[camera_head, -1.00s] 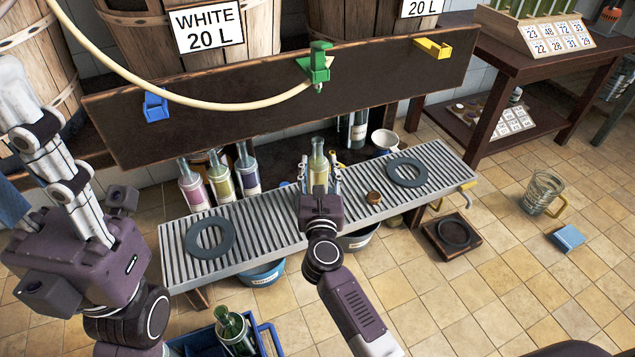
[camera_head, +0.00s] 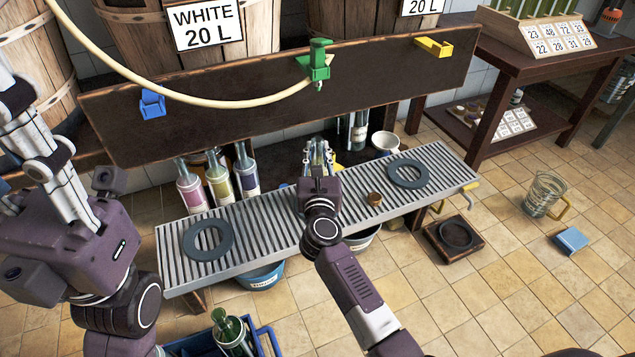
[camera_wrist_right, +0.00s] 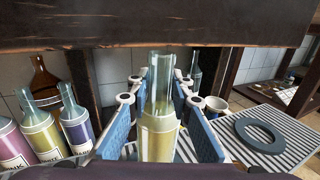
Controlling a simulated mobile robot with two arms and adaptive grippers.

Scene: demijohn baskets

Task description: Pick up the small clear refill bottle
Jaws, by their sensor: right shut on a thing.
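A small clear bottle (camera_wrist_right: 158,120) with a pale glass neck and a yellow lower part stands upright between the blue finger pads of my right gripper (camera_wrist_right: 162,128) in the wrist view. My right gripper is shut on it. In the head view, my right gripper (camera_head: 319,152) is over the back edge of the slatted bench, under the brown board, and largely hides the bottle. The bottle's base is hidden, so I cannot tell its height over the slats. My left gripper (camera_head: 18,110) is at the left edge, partly cut off, its jaw opening unclear.
The slatted bench (camera_head: 275,238) carries two dark rings (camera_head: 208,240) and a small brown cap (camera_head: 374,199). The brown board (camera_head: 230,125) hangs close above. A blue crate (camera_head: 268,340) holds a green bottle.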

